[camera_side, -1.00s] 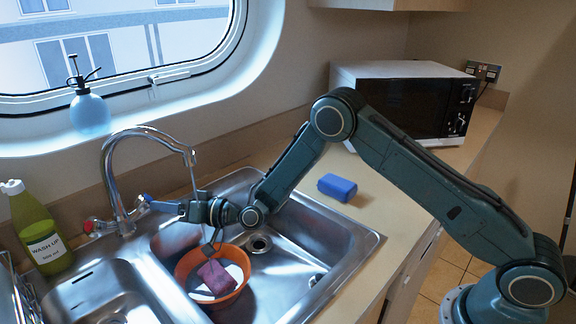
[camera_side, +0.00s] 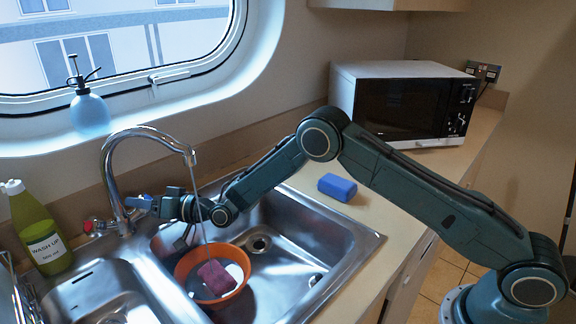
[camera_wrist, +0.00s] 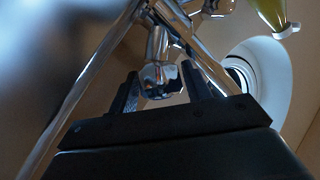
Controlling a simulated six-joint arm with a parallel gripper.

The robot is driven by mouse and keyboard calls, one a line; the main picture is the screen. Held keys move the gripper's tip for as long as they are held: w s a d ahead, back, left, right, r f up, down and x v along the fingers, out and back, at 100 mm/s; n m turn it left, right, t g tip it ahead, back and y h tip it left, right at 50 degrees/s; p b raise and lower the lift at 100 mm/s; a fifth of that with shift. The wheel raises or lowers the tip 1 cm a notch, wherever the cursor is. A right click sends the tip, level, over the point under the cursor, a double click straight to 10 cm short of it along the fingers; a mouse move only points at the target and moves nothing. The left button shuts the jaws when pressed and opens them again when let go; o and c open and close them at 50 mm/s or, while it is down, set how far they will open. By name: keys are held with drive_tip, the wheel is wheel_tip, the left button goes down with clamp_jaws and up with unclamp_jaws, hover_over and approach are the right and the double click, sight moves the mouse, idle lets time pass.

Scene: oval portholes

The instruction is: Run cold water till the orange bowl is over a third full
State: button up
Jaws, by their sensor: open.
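The orange bowl (camera_side: 187,262) sits in the sink basin under the spout. It holds a dark pink block, perhaps a sponge (camera_side: 213,278), and a pale area I cannot clearly tell as water. A thin water stream (camera_side: 201,215) falls from the chrome tap (camera_side: 112,170) into the bowl. A blue piece (camera_side: 138,203), apparently the cold handle, is at the tap's right side, by my gripper (camera_side: 152,205). In the wrist view my gripper (camera_wrist: 160,88) is open, with a chrome tap part (camera_wrist: 161,74) between or just beyond its fingers. Contact is unclear.
A red-marked tap part (camera_side: 90,226) is left of the tap. A green wash-up bottle (camera_side: 40,232) stands at far left. A blue block (camera_side: 337,187) lies on the counter right of the sink, before the microwave (camera_side: 405,105). A spray bottle (camera_side: 90,112) stands on the sill.

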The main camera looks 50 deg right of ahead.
drive_tip(key=shift+c, duration=0.4)
drive_tip(key=c, duration=0.6)
drive_tip(key=shift+s+a+m+h, duration=0.1)
drive_tip(key=shift+a+m+h, duration=0.05)
drive_tip(key=shift+m+h, duration=1.35)
drive_tip(key=o, duration=0.7)
drive_tip(key=shift+s+d, duration=0.1)
drive_tip(key=shift+d, duration=0.1)
